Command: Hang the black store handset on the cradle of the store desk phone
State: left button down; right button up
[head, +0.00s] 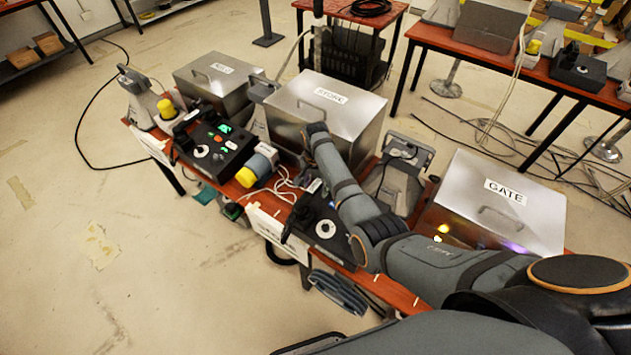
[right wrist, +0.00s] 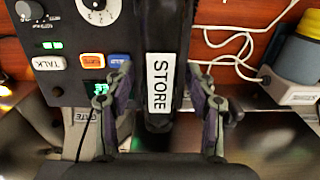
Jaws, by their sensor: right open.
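The black handset with a white STORE label (right wrist: 159,84) lies lengthwise between the two fingers of my right gripper (right wrist: 162,108) in the right wrist view. The fingers are spread, one on each side of it, with visible gaps. In the head view the gripper (head: 311,190) is low over the red table, partly hidden by my forearm. A grey stand (head: 264,92) is beside the STORE box; I cannot read a label on it. A second grey stand (head: 401,168) is right of that box; a GATE label shows in the right wrist view (right wrist: 80,117). My left gripper is not visible.
Metal boxes labelled STORE (head: 330,103) and GATE (head: 500,205) stand on the table. A black dial console (head: 325,230) is close beside my gripper. A yellow-topped cylinder (head: 256,165) and white cords are on its other side.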

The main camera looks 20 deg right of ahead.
aim_at(315, 185)
notch_tip(315, 185, up, 12)
jog(key=b, duration=0.1)
dwell(0.5)
